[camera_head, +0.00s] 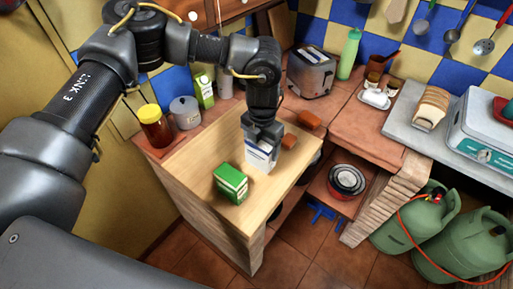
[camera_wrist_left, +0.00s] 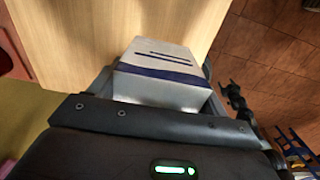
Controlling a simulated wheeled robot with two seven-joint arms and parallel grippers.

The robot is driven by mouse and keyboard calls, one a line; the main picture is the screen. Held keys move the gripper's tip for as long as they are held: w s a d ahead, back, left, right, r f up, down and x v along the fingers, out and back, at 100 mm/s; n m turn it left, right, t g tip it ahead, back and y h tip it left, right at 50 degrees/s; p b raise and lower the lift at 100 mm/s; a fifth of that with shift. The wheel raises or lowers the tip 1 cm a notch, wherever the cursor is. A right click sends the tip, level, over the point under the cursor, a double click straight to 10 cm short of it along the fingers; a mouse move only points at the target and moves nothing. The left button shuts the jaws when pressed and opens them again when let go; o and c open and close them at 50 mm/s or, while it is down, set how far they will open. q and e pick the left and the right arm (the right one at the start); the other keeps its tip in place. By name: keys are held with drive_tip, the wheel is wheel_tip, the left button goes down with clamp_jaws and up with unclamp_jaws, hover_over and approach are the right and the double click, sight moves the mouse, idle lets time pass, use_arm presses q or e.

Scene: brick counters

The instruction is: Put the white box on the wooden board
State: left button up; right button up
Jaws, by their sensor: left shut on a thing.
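The white box (camera_head: 260,155) with a dark blue band is between the fingers of my left gripper (camera_head: 263,136), which is shut on it. The box also shows in the wrist view (camera_wrist_left: 163,75), with the left gripper (camera_wrist_left: 158,90) around its sides. The wooden board (camera_head: 192,165) is the light wood top beneath, and it shows in the wrist view (camera_wrist_left: 75,35). The box is over the board's right part; I cannot tell whether it touches the wood. The gripper hides the box's upper end. My right gripper is not in view.
A green box (camera_head: 231,184) stands on the board near its front. Brown blocks (camera_head: 308,119) lie to the right of the gripper. A jar (camera_head: 155,126), a grey canister (camera_head: 186,112) and a carton (camera_head: 203,90) stand behind. A toaster (camera_head: 311,72) is on the back counter.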

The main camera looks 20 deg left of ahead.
sight(257, 154)
use_arm(q)
drive_tip(key=shift+w+a+f, duration=0.3)
drive_tip(key=shift+a+f, duration=0.1)
drive_tip(key=shift+f, duration=0.3)
drive_tip(key=shift+w+a+f, duration=0.1)
drive_tip(key=shift+a+f, duration=0.1)
drive_tip(key=shift+a, duration=0.05)
drive_tip(key=f, duration=0.1)
drive_tip(key=f+p, duration=0.1)
drive_tip(key=f, duration=0.1)
drive_tip(key=shift+w+a+f+p, duration=0.1)
drive_tip(key=shift+a+p, duration=0.1)
drive_tip(key=shift+p, duration=0.1)
drive_tip(key=shift+w+f, duration=0.1)
drive_tip(key=shift+f, duration=0.2)
drive_tip(key=shift+f+b, duration=0.2)
drive_tip(key=shift+b, duration=0.1)
drive_tip(key=o, duration=1.1)
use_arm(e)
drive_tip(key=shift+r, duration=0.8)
use_arm(q)
drive_tip(key=shift+r, duration=0.1)
